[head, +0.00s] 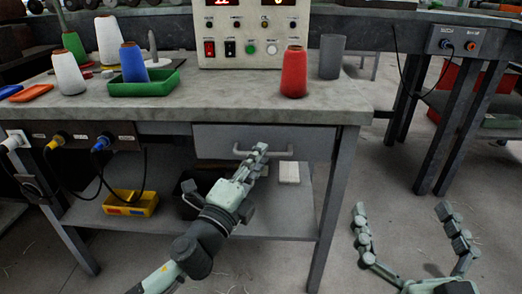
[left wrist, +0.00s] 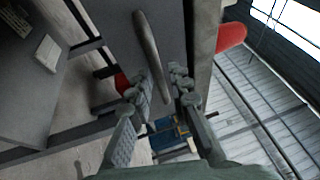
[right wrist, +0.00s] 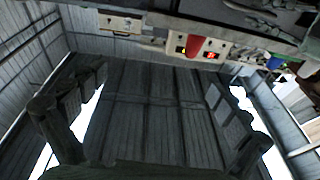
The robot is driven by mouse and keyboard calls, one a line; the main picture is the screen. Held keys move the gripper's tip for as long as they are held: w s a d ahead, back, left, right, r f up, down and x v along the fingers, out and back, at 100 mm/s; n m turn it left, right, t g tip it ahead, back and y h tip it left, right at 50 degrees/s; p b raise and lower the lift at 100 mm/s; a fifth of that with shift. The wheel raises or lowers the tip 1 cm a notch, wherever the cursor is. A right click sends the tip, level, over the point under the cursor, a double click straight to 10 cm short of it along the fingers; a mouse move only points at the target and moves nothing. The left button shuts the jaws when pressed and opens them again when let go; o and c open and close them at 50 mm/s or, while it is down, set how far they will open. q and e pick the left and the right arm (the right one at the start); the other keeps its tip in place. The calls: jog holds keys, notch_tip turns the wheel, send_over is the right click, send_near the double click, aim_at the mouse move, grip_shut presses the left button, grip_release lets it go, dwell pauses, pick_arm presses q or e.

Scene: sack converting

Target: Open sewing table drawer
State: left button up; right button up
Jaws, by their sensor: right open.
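The sewing table (head: 190,110) has a grey drawer (head: 213,140) under its top, whose front looks flush with the frame. Its bar handle (head: 285,155) also shows in the left wrist view (left wrist: 147,40). My right gripper (head: 403,212) is open and empty, right of the table and over the floor.
A control box (head: 250,35), red cone (head: 294,73), grey cup (head: 332,57) and green tray (head: 147,83) with a blue cone stand on the tabletop. A yellow bin (head: 130,204) sits on the lower shelf. A table leg (head: 332,205) stands between my grippers.

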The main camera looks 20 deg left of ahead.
pick_arm(q)
jog(key=shift+x, duration=0.85)
grip_shut()
